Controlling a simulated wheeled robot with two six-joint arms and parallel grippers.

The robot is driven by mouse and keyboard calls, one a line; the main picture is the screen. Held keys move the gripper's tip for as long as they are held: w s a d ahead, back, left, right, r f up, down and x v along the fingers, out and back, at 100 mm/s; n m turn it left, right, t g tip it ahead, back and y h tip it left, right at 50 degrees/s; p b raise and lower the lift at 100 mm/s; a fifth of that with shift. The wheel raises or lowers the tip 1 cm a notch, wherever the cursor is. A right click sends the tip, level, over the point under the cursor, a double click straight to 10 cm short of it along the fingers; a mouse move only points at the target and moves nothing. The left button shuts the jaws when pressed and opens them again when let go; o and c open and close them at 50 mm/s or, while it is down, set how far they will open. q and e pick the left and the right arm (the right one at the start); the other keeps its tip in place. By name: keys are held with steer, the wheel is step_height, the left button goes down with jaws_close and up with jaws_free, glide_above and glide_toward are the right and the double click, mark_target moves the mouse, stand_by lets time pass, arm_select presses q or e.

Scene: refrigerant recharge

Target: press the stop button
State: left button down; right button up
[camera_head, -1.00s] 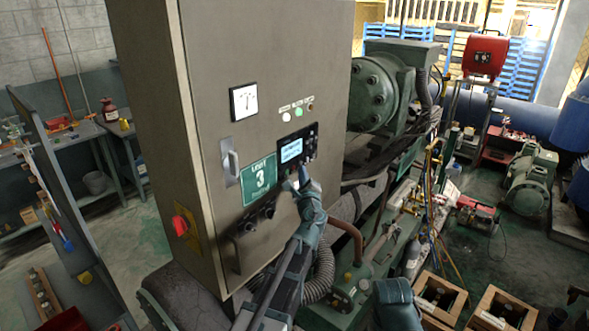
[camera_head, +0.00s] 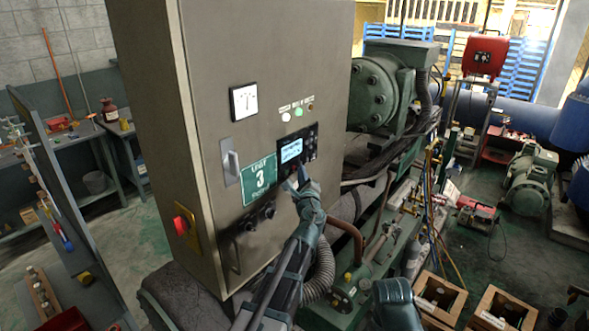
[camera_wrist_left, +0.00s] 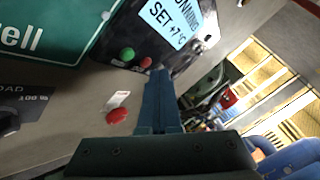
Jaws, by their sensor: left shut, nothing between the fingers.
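The control panel (camera_head: 296,147) with a lit display is on the front of the grey cabinet (camera_head: 215,80). In the left wrist view a green button (camera_wrist_left: 127,53) and a red button (camera_wrist_left: 146,62) sit below the display (camera_wrist_left: 172,22). A larger red button (camera_wrist_left: 117,116) with a small white label is on the cabinet face below the panel. No lettering that reads "stop" is legible. My left gripper (camera_head: 303,178) is shut and empty, its tips (camera_wrist_left: 158,74) close to the panel's lower edge by the small red button. Contact cannot be told.
A green sign (camera_head: 259,179) and a door handle (camera_head: 232,164) are left of the panel. A red rotary switch (camera_head: 181,224) is on the cabinet's side. Pipes and a ribbed hose (camera_head: 321,275) run close to the right of my left arm.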

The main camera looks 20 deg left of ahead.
arm_select(q)
steer(key=shift+w+a, duration=0.15)
steer(key=shift+a, duration=0.15)
steer(key=shift+w+a, duration=0.1)
steer(key=shift+a, duration=0.2)
stand_by(0.7)
steer(key=shift+s+d, duration=0.3)
steer(key=shift+d, duration=0.4)
steer(key=d, duration=0.1)
steer(key=s+d, duration=0.1)
steer(key=d, duration=0.2)
steer(key=shift+s+d, duration=0.35)
stand_by(0.3)
stand_by(0.5)
